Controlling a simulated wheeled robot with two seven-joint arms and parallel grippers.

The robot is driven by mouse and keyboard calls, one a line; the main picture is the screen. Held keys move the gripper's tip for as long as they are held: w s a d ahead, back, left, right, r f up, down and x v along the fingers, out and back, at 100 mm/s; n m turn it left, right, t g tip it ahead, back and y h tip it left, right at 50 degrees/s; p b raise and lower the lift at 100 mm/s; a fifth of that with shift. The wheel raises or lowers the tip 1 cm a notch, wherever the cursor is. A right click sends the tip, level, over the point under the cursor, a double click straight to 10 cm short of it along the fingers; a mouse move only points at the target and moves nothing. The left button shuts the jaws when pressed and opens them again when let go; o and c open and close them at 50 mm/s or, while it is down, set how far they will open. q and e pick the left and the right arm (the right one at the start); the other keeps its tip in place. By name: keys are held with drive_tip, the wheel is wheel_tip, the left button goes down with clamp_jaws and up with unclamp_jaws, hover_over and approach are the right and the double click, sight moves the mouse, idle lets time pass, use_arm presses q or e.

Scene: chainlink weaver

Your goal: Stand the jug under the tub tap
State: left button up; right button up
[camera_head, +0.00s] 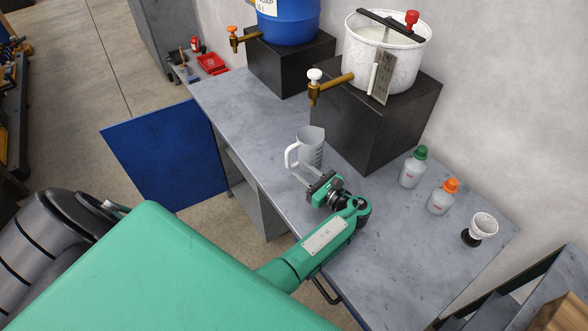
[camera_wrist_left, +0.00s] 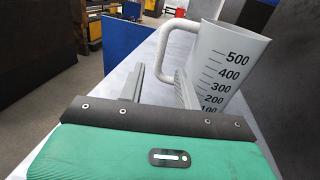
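The jug (camera_head: 312,148) is a pale grey measuring jug standing upright on the grey bench, its handle facing left. In the left wrist view the jug (camera_wrist_left: 222,70) shows black volume marks. My left gripper (camera_head: 305,176) is open beside the jug, on the handle side. In the left wrist view the gripper's fingers (camera_wrist_left: 160,86) are apart, with the handle (camera_wrist_left: 168,42) at or just beyond their tips; I cannot tell if they touch. The white tub (camera_head: 372,62) stands on a black block, and its brass tap (camera_head: 330,86) with a white knob points left over the bench. My right gripper is out of view.
A blue barrel (camera_head: 288,22) with an orange-knobbed tap (camera_head: 240,38) stands on another black block (camera_head: 290,62). A green-capped bottle (camera_head: 413,168), an orange-capped bottle (camera_head: 442,198) and a white cup on a black base (camera_head: 482,228) stand at the right. The bench (camera_head: 240,95) is clear left of the jug.

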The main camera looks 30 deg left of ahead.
use_arm(q)
drive_tip(key=d, duration=0.3)
drive_tip(key=s+d+b, duration=0.1)
drive_tip(key=d, duration=0.1)
drive_tip(key=shift+s+d+f+b, duration=0.1)
drive_tip(key=shift+d+b, duration=0.2)
drive_tip(key=shift+d, duration=0.1)
drive_tip(key=shift+s+d, duration=0.1)
drive_tip(key=shift+d, duration=0.25)
